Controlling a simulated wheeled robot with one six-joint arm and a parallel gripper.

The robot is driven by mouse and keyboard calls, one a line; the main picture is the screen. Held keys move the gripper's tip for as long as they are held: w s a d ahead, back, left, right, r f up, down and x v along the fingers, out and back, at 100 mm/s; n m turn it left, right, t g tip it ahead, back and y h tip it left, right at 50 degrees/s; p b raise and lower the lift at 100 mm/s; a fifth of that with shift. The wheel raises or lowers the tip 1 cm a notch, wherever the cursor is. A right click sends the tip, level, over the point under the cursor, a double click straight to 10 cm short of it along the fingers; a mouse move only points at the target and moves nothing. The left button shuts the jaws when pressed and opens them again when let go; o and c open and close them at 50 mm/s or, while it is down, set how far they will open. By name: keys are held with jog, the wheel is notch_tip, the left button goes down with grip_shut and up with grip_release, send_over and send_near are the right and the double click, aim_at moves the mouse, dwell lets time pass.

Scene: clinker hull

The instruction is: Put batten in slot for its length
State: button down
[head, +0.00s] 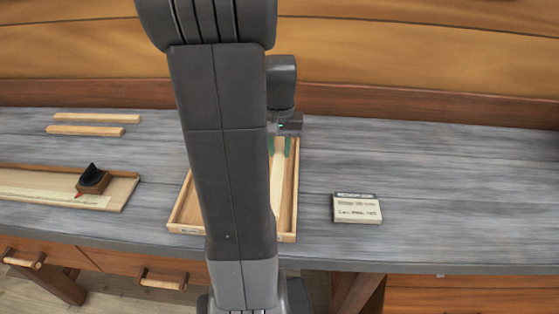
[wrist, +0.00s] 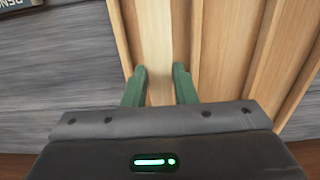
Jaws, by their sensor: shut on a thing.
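My gripper (wrist: 159,88) has green fingers on either side of a pale wooden batten (wrist: 156,40) and is shut on it. In the head view, my gripper (head: 280,147) is at the far end of a shallow wooden tray (head: 293,200), and the batten (head: 277,185) runs along the tray's length towards me. In the wrist view, the tray's dividers (wrist: 235,50) run alongside the batten, with slots between them. I cannot tell whether the batten is down in a slot or just above it. My arm hides much of the tray in the head view.
Two loose battens (head: 85,131) lie at the back left of the grey bench (head: 450,180). A long wooden board (head: 40,188) with a dark-topped block (head: 93,180) lies at the left. A small lettered box (head: 357,209) is right of the tray. The bench's right side is clear.

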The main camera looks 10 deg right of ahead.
aim_at(280, 160)
jog(key=shift+f, duration=2.15)
jog(key=shift+f, duration=0.25)
jog(key=c, duration=1.2)
grip_release()
jog(key=shift+r, duration=0.1)
jog(key=shift+o, duration=0.2)
jog(key=shift+r, duration=0.1)
notch_tip(280, 160, up, 12)
jog(key=shift+r, duration=0.1)
